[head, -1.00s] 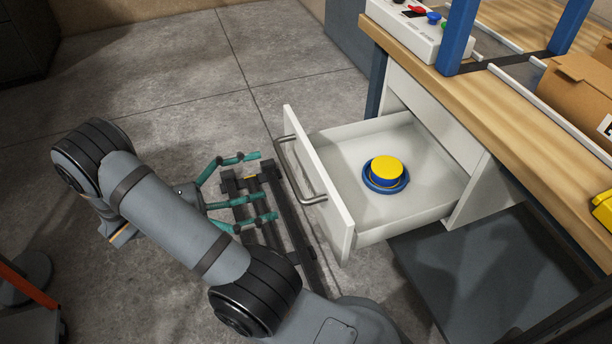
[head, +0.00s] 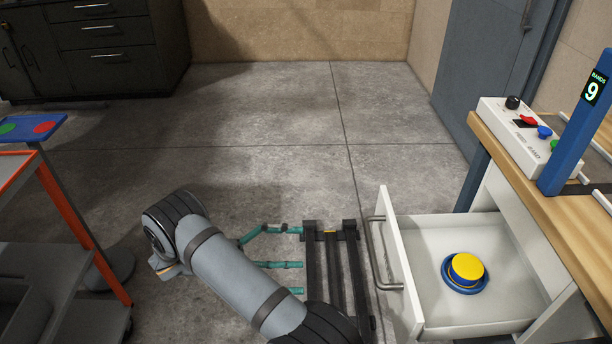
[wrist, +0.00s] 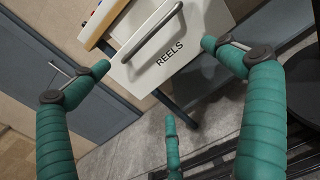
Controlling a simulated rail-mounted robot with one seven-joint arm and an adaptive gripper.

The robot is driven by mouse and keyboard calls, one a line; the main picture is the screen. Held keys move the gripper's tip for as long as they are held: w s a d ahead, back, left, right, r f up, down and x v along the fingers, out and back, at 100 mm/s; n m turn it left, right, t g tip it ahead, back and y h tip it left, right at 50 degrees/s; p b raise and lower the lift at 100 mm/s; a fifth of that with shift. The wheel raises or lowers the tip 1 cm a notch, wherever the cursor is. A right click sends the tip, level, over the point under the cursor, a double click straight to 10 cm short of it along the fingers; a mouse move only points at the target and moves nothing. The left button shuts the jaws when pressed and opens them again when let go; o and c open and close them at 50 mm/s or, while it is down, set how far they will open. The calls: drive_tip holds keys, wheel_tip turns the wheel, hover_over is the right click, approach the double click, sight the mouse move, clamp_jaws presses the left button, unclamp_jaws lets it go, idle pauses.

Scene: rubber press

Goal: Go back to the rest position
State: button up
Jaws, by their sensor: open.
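My gripper (head: 299,260) has several-jointed teal fingers, spread apart and empty. In the head view it is left of the open drawer's white front (head: 399,270), with a gap between the fingertips and the grey bar handle (head: 381,255). In the wrist view my gripper (wrist: 160,76) faces the drawer front (wrist: 150,66), which is marked REELS, and its handle (wrist: 152,32). No finger is seen touching the handle. The drawer stands pulled out and holds a yellow and blue round reel (head: 466,269).
The wooden workbench (head: 507,158) with a button box (head: 518,128) and blue post is at the right. An orange-framed cart (head: 70,215) stands at the left. A dark cabinet (head: 105,60) is at the back left.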

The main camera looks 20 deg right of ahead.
drive_tip(key=b+x, duration=0.7)
drive_tip(key=x, duration=0.3)
drive_tip(key=p+v, duration=0.5)
drive_tip(key=v, duration=0.2)
idle(0.4)
